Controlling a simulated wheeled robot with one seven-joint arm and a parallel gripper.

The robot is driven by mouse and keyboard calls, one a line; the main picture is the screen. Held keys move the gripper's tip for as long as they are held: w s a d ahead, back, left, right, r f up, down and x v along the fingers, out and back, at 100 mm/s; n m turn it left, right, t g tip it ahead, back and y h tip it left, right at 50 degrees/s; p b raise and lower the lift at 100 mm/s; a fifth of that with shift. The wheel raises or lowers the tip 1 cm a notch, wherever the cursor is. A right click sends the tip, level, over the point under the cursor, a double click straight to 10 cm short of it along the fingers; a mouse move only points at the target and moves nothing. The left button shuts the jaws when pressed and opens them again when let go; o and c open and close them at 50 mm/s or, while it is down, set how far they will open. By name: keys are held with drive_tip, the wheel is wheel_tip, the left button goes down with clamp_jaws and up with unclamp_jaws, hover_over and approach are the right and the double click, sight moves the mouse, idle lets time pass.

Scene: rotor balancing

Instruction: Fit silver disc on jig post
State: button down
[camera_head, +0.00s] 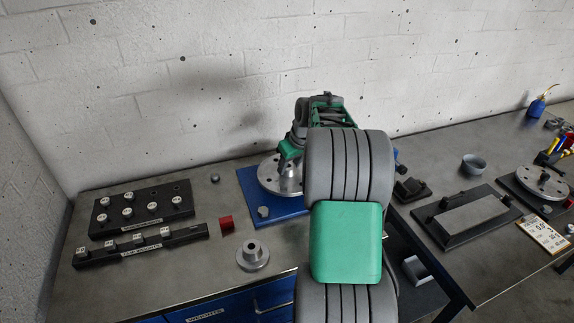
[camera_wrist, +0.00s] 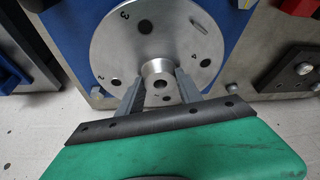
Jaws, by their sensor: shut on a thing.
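The silver disc (camera_wrist: 118,48) fills the upper middle of the wrist view, with several numbered holes around its raised hub. My gripper (camera_wrist: 158,82) is shut on that hub, one finger on each side. In the head view the disc (camera_head: 268,180) is at the blue plate (camera_head: 250,188) on the left bench, partly hidden by my arm. I cannot tell whether it rests on the plate or is held just above it. No jig post shows clearly; one under the disc would be hidden.
A silver flanged hub (camera_head: 253,257) and a red block (camera_head: 227,223) stand in front left of the plate. Black weight racks (camera_head: 118,222) lie further left.

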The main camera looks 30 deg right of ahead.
drive_tip(key=shift+w+f+b, duration=0.1)
drive_tip(key=shift+f+b, duration=0.25)
drive_tip(key=c, duration=1.2)
unclamp_jaws()
drive_tip(key=o, duration=0.5)
drive_tip(key=shift+c, duration=0.2)
drive_tip(key=shift+s+f, duration=0.2)
drive_tip(key=shift+f, duration=0.15)
drive_tip(key=shift+c, duration=0.5)
drive_tip(key=shift+r, duration=0.1)
drive_tip(key=shift+c, duration=0.2)
wheel_tip(320, 180, up, 6)
drive_tip(key=p, duration=0.3)
drive_tip(key=shift+p, duration=0.4)
drive_tip(key=shift+r, duration=0.1)
